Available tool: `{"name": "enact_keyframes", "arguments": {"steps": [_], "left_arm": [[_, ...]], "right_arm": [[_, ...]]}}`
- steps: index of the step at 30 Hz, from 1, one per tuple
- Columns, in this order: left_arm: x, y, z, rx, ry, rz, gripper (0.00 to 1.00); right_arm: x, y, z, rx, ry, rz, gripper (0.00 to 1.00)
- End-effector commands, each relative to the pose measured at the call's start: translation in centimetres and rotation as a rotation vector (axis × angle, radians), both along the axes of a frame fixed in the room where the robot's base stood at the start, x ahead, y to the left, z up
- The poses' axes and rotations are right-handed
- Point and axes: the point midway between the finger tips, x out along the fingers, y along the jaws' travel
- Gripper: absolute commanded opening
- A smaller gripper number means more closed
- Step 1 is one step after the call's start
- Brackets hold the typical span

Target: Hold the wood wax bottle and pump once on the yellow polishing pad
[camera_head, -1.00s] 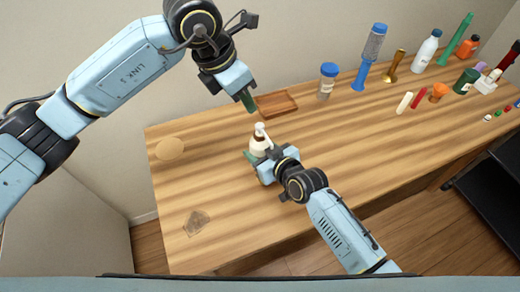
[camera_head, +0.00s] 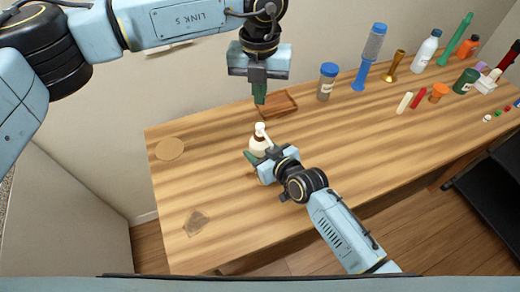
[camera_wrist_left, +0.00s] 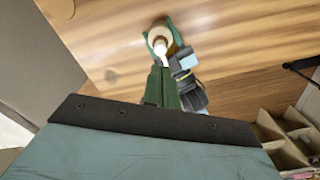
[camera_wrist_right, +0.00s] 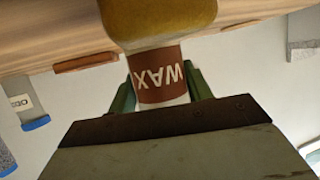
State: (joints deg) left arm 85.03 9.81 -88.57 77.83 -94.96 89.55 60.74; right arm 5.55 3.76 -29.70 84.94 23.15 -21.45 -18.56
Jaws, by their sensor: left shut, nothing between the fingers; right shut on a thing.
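The wood wax bottle (camera_head: 258,144) has a white pump head and a brown label reading WAX, upside down in the right wrist view (camera_wrist_right: 158,75). My right gripper (camera_head: 254,156) is shut around it. My left gripper (camera_head: 260,98) is shut and empty, pointing down above the pump; in the left wrist view its fingertips appear close to the white spout. A rounded yellow-tan shape (camera_wrist_right: 158,20) adjoins the label in the right wrist view; I cannot tell whether it is the polishing pad or the bottle's lower part. A flat tan disc (camera_head: 169,149) lies at the table's left.
A shallow wooden tray (camera_head: 277,104) lies behind the bottle. A blue-lidded jar (camera_head: 327,82) and several other bottles and small items stand along the back right of the wooden table (camera_head: 340,165). The front left is clear except for a dark diamond-shaped patch (camera_head: 196,222).

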Motion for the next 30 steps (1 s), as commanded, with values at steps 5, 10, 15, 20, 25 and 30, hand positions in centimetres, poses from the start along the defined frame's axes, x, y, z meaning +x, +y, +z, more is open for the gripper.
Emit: {"name": "enact_keyframes", "arguments": {"steps": [5,10,15,20,25,30], "left_arm": [[-0.1,0.0,-2.4,0.000,0.003,-0.002,0.00],[-0.1,0.0,-4.3,0.000,0.002,-0.002,0.00],[-0.1,0.0,-5.4,0.000,0.001,-0.003,0.00],[0.0,0.0,-5.6,-0.001,0.000,-0.004,0.00],[-0.1,0.0,-5.6,-0.001,0.000,-0.005,0.00],[-0.1,0.0,-5.6,-0.001,0.000,-0.005,0.00]], "right_arm": [[0.0,0.0,0.0,0.000,0.000,0.000,0.22],[0.0,0.0,0.0,0.000,0.000,0.001,0.22],[0.0,0.0,0.0,0.000,0.000,0.001,0.22],[0.0,0.0,0.0,0.001,0.001,0.001,0.22],[0.0,0.0,0.0,0.001,0.001,0.001,0.22],[0.0,0.0,0.0,0.001,0.001,0.001,0.22]]}}
